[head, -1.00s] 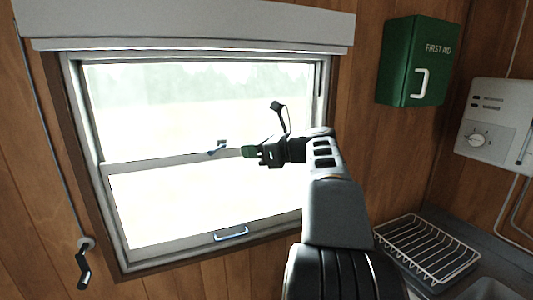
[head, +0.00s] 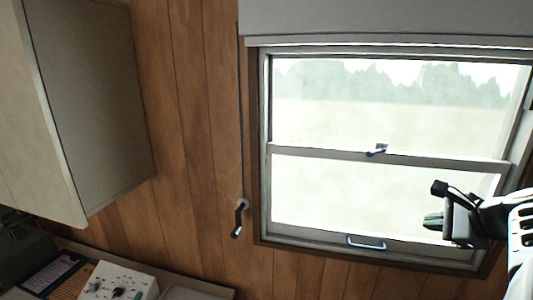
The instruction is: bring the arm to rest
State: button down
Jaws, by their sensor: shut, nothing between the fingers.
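My gripper (head: 433,221) is at the right of the head view, in front of the lower window pane. Its green-tipped fingers are shut, point left and hold nothing. My arm enters from the right edge, and most of it is out of the picture. The fingertips overlap the window in the picture; whether they touch it I cannot tell.
The sash window (head: 388,158) has a latch (head: 376,150) and a blue-edged handle (head: 366,243). A cabinet (head: 90,105) juts out upper left. A white control box (head: 118,283) stands below.

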jog(key=s+a+f+n+g+h, duration=0.1)
jog(key=s+a+f+n, duration=0.2)
jog(key=a+n, duration=0.4)
jog(key=s+a+f+n+g+h, duration=0.1)
jog(key=s+a+f+n+g, duration=0.1)
jog(key=a+f+n, duration=0.4)
jog(key=s+a+f+n+g+h, duration=0.1)
jog(key=s+a+f+n, duration=0.3)
jog(key=a+n, duration=0.4)
jog(key=shift+s+a+f+n+g, duration=0.2)
jog(key=shift+s+f+n+g, duration=0.1)
jog(key=shift+s+f+g, duration=0.25)
jog(key=shift+w+f, duration=0.1)
jog(key=shift+w, duration=0.05)
